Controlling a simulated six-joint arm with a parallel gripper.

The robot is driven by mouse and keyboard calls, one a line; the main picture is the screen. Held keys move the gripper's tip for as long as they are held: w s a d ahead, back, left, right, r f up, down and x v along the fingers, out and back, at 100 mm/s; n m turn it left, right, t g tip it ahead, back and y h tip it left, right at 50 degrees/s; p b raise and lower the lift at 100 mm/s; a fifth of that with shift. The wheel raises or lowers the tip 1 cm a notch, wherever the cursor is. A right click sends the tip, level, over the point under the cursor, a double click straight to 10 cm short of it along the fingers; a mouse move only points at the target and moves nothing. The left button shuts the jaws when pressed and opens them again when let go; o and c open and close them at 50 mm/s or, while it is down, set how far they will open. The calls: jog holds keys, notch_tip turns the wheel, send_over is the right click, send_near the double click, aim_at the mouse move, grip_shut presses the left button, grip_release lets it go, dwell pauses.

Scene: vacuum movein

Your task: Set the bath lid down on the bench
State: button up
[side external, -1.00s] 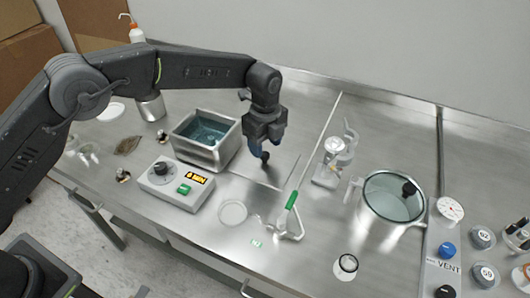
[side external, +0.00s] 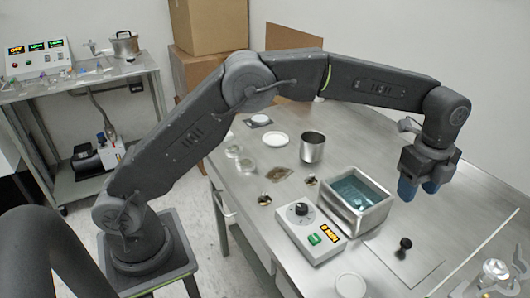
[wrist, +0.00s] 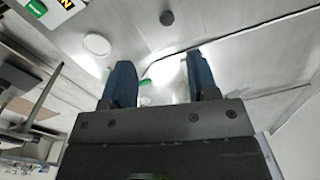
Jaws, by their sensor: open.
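The bath lid (side external: 412,264) is a thin flat metal plate with a black knob (side external: 404,243). It lies flat on the bench (side external: 465,215), to the right of the open bath (side external: 345,221), which holds bluish liquid. My gripper (side external: 418,190) is open and empty, above the lid and apart from its knob. In the wrist view, my two blue fingers (wrist: 160,68) stand apart with nothing between them. The knob (wrist: 167,18) shows beyond the fingertips, and the plate's edges are hard to make out there.
A control box (side external: 306,229) with a dial and green button stands left of the bath. A metal beaker (side external: 313,148) and a white dish (side external: 275,139) stand farther back. Glassware (side external: 494,272) is at the lower right edge.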

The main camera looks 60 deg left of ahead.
jog(key=s+a+r+n+t, duration=0.3)
jog(key=s+a+r+n, duration=0.7)
jog(key=s+a+r, duration=0.2)
jog(key=s+a+f+n+t, duration=0.1)
jog(key=s+a+f+n, duration=0.1)
jog(key=s+n, duration=0.3)
jog(key=s+a+f+n+t, duration=0.1)
jog(key=s+a+f+n, duration=0.2)
jog(key=s, duration=1.1)
jog(key=a+n, duration=0.2)
jog(key=shift+n, duration=0.3)
